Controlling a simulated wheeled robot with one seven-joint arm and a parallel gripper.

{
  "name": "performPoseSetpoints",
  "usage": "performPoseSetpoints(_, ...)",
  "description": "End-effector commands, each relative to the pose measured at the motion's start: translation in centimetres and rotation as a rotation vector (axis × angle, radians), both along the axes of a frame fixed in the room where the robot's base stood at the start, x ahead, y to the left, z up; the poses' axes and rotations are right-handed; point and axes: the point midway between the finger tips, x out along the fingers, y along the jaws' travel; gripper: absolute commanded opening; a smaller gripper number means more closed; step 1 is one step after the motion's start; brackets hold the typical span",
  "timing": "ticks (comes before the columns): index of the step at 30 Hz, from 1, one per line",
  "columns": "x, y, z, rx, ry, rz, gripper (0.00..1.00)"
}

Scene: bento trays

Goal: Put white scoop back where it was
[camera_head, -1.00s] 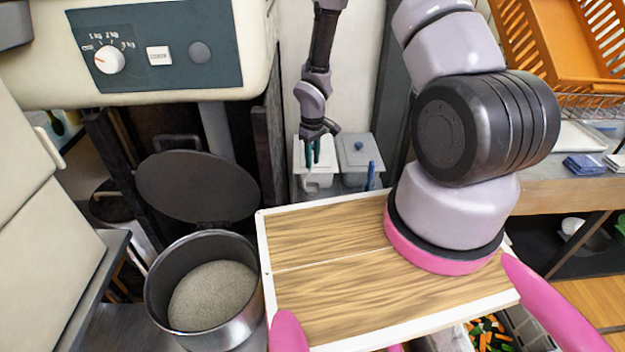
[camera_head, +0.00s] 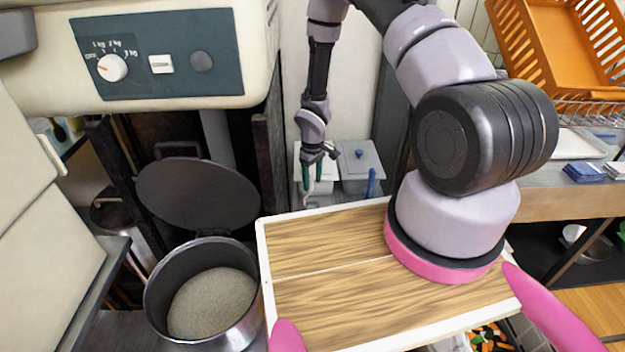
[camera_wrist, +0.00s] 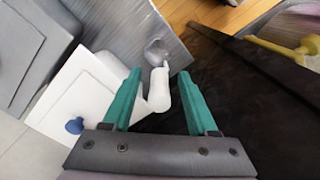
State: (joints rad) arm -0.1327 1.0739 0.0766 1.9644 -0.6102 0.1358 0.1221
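The white scoop (camera_wrist: 158,92) shows in the wrist view between the two teal fingers of my gripper (camera_wrist: 160,72). It lies nearer the left finger, and a gap shows between it and the right finger. The fingers are spread. In the head view my gripper (camera_head: 313,178) points down at the front of a white-lidded container, with a small white part of the scoop (camera_head: 307,198) low between and below the fingers. The white lid with a blue knob (camera_wrist: 62,105) is left of the fingers in the wrist view. I cannot tell what the scoop rests on.
A grey-lidded bin (camera_head: 358,160) stands right of the white-lidded container. A pot with grain (camera_head: 160,290) and a raised dark lid (camera_head: 197,193) are at left. A wooden board (camera_head: 330,240) with white edges is in front. An orange crate (camera_head: 560,50) is at upper right.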

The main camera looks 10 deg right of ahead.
Motion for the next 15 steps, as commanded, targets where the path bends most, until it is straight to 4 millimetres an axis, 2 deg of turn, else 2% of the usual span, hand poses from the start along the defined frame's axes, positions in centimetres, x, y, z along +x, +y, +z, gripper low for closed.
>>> performPoseSetpoints(8,0.0,0.0,0.3,0.0,0.0,0.0,0.58)
performPoseSetpoints(11,0.1,0.0,1.3,0.002,-0.002,-0.001,0.58)
performPoseSetpoints(15,0.1,0.0,3.9,0.001,-0.004,-0.001,0.58)
